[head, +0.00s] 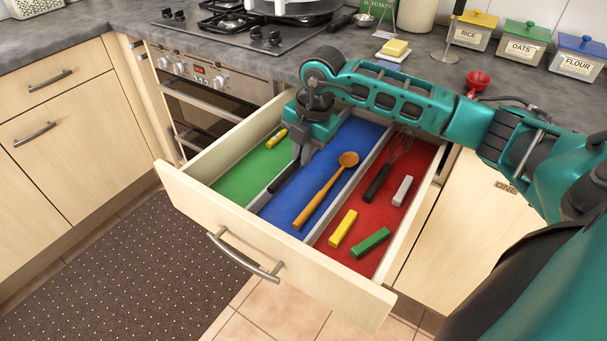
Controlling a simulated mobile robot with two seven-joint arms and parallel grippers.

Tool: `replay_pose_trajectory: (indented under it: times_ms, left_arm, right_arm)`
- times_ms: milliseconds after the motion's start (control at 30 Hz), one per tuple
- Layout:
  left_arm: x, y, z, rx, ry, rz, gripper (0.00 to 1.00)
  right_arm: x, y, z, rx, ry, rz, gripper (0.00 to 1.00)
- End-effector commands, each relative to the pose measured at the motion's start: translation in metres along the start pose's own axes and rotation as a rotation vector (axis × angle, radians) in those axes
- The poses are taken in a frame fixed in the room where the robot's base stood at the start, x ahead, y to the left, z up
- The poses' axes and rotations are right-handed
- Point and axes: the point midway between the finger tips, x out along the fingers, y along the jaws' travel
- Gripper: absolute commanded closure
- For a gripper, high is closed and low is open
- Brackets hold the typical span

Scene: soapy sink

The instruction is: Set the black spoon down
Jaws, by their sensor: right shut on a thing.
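My right gripper (297,158) reaches down into the open drawer (275,252), near the divider between the green compartment (236,178) and the blue compartment (335,150). It is shut on the black spoon (284,179), whose dark end points toward the drawer front. The rest of the spoon is hidden by the gripper. It shows over the left edge of the blue floor, close to the divider; I cannot tell whether it touches the floor. My left gripper is not in view.
A wooden spoon (325,190) lies in the blue compartment. The red compartment holds a whisk (387,170) and yellow (343,228), green (371,242) and grey (402,191) blocks. A small yellow piece (277,138) lies in the green compartment. The counter and hob (255,38) stand behind.

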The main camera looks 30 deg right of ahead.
Motion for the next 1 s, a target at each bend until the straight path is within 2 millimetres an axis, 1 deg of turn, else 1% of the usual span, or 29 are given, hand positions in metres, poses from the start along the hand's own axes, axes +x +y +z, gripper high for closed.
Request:
replay_pose_trajectory:
  times_ms: [33,167,300,433,533,767,900,933,1000]
  left_arm:
    - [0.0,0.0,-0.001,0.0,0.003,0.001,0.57]
    - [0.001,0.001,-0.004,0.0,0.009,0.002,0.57]
    - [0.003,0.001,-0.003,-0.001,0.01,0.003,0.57]
    - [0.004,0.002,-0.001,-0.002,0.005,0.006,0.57]
    - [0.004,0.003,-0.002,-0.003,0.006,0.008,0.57]
    - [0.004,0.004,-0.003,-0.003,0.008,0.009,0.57]
    - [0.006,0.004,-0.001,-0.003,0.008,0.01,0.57]
    - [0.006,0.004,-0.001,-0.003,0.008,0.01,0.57]
    - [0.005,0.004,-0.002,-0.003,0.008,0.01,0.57]
  right_arm:
    - [0.005,-0.001,0.0,0.0,0.0,0.0,1.0]
    - [0.014,-0.003,0.0,-0.001,0.0,0.0,1.0]
    - [0.039,-0.008,-0.001,-0.001,0.002,-0.002,1.0]
    - [0.058,-0.012,0.0,0.0,0.001,-0.001,1.0]
    - [0.064,-0.012,0.0,0.0,0.0,0.002,1.0]
    - [0.064,-0.012,0.0,-0.001,0.0,0.002,1.0]
    - [0.068,-0.013,0.0,-0.001,0.0,0.002,1.0]
    - [0.068,-0.013,0.0,-0.001,0.0,0.002,0.88]
    - [0.067,-0.013,0.0,-0.001,0.0,0.002,0.82]
